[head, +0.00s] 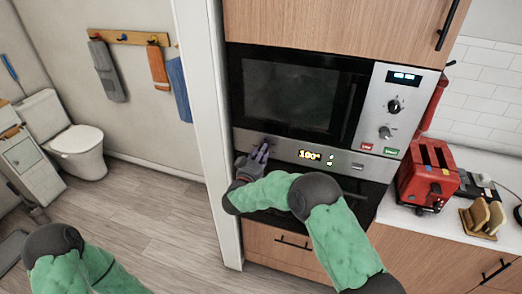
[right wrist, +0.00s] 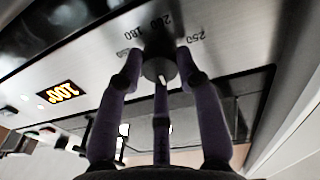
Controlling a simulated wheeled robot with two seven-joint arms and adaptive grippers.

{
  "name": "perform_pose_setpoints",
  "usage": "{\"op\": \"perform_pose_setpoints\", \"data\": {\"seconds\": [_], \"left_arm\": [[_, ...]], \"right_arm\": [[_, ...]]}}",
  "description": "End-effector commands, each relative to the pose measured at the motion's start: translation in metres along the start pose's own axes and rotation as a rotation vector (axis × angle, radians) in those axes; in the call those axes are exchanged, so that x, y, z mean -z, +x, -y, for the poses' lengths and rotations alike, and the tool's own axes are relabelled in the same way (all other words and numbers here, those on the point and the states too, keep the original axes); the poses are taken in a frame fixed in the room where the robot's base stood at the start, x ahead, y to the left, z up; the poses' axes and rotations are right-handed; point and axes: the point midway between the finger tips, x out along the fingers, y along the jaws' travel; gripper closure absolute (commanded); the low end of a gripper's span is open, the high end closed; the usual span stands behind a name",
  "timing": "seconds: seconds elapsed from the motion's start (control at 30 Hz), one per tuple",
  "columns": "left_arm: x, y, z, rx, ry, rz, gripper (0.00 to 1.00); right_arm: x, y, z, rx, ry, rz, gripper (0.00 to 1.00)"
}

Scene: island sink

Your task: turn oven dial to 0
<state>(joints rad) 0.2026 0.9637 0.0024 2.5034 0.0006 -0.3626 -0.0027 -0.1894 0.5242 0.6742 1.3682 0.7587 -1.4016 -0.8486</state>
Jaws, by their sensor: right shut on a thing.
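The oven dial (right wrist: 158,68) is a round grey knob on the steel oven panel (head: 283,145), left of the lit display. Printed numbers, among them 200 and 250, surround it in the right wrist view. The orange display (head: 310,155) reads 100°; it also shows in the right wrist view (right wrist: 62,92). My right gripper (head: 263,150) reaches the panel from the front, and its purple fingers (right wrist: 160,80) are shut around the dial. The fingers hide the dial in the head view. My left arm shows at the bottom left, but its gripper is out of view.
A microwave (head: 293,92) with its own knobs sits directly above the oven panel. A red toaster (head: 428,175) and a toast rack (head: 482,217) stand on the counter at right. A white wall edge (head: 210,130) is close to the left of the oven.

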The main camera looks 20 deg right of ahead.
Motion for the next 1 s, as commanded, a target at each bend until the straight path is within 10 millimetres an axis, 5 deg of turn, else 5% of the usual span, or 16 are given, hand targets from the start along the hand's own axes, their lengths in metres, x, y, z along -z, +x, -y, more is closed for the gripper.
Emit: {"op": "perform_pose_setpoints", "data": {"seconds": [0.03, 0.7, 0.73, 0.8, 1.0], "left_arm": [[-0.0002, -0.0033, -0.0012, 0.0, 0.0, 0.0, 0.6], [-0.0003, -0.0068, -0.0024, 0.0, 0.0, 0.0, 0.6], [-0.0003, -0.0068, -0.0024, 0.0, 0.0, 0.0, 0.6], [-0.0003, -0.0068, -0.0024, 0.0, 0.0, 0.0, 0.6], [-0.0003, -0.0066, -0.0024, 0.0, 0.0, 0.0, 0.6]], "right_arm": [[0.0115, 0.0037, -0.0016, -0.006, -0.009, -0.018, 0.97], [0.0122, 0.0038, -0.0009, -0.003, -0.068, -0.024, 0.97], [0.0123, 0.0038, -0.0008, -0.003, -0.068, -0.024, 0.62], [0.0121, 0.0037, -0.0008, -0.003, -0.067, -0.023, 0.42], [0.0069, 0.002, -0.0002, 0.0, -0.073, -0.015, 0.41]]}}
